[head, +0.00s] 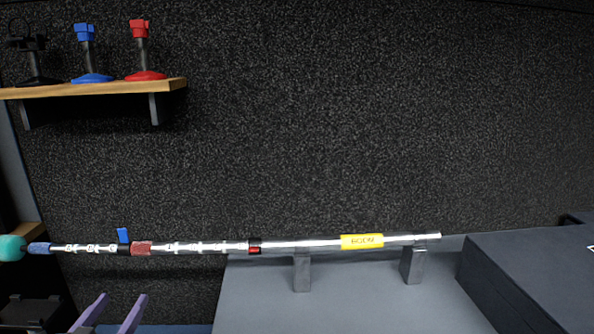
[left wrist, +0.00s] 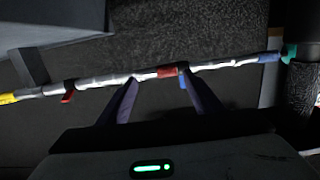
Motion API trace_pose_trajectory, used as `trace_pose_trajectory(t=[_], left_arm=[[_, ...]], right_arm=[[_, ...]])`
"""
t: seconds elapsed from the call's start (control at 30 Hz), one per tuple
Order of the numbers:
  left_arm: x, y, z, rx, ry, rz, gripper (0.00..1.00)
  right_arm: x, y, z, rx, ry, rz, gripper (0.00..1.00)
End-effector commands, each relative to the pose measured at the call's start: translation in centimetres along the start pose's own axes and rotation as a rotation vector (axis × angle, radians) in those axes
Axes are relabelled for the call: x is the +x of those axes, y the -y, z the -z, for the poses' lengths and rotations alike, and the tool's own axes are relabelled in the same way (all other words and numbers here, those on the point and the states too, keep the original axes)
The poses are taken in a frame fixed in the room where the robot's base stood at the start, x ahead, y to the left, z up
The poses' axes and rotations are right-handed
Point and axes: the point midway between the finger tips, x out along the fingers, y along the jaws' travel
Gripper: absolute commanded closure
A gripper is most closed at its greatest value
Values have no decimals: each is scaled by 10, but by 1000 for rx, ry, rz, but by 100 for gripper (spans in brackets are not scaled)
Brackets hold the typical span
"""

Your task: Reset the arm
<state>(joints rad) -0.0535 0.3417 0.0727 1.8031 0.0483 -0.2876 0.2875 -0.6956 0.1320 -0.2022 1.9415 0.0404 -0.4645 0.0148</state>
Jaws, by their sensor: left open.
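My left gripper (head: 122,297) shows at the bottom left of the head view, its two purple fingers apart and nothing between them. In the left wrist view its fingertips (left wrist: 161,82) point toward a long boom pole and appear on either side of the pole's red section. The boom pole (head: 290,245) lies level, with a yellow label, red and blue sections and a teal end at the left. In the head view the fingers stay below the pole in the picture; I cannot tell the exact gap. My right gripper is not in view.
The pole rests on grey brackets (head: 302,272) above a grey counter (head: 340,305). A dark box (head: 535,275) stands at the right. A wooden shelf (head: 95,88) at the upper left holds a black, a blue (head: 88,55) and a red stand (head: 142,50).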

Motion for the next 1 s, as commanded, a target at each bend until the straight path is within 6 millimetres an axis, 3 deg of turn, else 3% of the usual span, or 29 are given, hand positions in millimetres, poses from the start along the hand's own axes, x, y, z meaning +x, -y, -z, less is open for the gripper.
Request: trace_pose_trajectory(t=[0.17, 0.37, 0.47, 0.6, 0.8, 1.0], left_arm=[[-19, -18, -30, 16, 116, -6, 41], [-60, -46, -76, 47, 317, -21, 41], [-96, -64, -105, 70, 462, -38, 41], [-159, -88, -139, 104, 677, -71, 41], [-231, -107, -162, 139, 897, -114, 41], [-289, -118, -170, 162, 1059, -154, 41]], right_arm=[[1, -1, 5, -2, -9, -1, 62], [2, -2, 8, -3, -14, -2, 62], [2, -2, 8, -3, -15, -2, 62], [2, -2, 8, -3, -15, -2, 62], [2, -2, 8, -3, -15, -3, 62], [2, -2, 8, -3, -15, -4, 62]])
